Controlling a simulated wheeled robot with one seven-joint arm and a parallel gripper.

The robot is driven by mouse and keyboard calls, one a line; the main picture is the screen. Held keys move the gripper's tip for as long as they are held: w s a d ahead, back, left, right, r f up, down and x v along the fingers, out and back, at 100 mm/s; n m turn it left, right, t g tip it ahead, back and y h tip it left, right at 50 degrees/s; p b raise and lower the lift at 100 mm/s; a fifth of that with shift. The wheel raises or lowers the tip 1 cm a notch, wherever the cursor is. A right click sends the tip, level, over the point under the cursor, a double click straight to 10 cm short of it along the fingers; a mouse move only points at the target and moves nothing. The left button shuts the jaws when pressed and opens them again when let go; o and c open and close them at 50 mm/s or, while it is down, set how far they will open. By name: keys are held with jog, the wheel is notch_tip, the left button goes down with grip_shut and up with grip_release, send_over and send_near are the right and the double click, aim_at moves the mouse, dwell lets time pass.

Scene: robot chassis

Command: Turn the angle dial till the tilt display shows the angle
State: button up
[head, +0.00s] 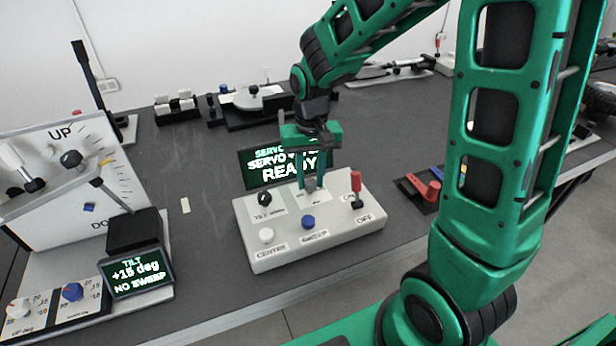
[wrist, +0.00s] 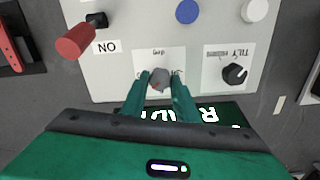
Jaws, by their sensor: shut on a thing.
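My gripper (head: 311,186) points down over the white control box (head: 345,236) and is shut on a grey dial (head: 311,184). In the wrist view, the same grey dial (wrist: 160,78) sits between my fingertips (wrist: 160,80); its label is too small to read surely. The tilt display (head: 137,272) at the left reads "TILT +15 deg NO SWEEP". The servo display (head: 284,168) behind the box reads "SERVO READY", partly hidden by my gripper. A black knob (wrist: 235,73) stands beside the grey dial, also in the head view (head: 265,197).
The box also has a red-handled switch (head: 355,184) marked OFF at its front, a blue SWEEP button (head: 309,222) and a white CENTRE button (head: 266,235). A white UP/DOWN scale board (head: 75,185) stands left. A red part (head: 424,187) lies right. Table between board and box is mostly clear.

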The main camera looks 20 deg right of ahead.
aim_at(311, 182)
jog(key=shift+w, duration=0.1)
jog(key=o, duration=1.1)
jog(key=shift+c, duration=0.2)
notch_tip(311, 182, up, 11)
jog(key=shift+f, duration=0.1)
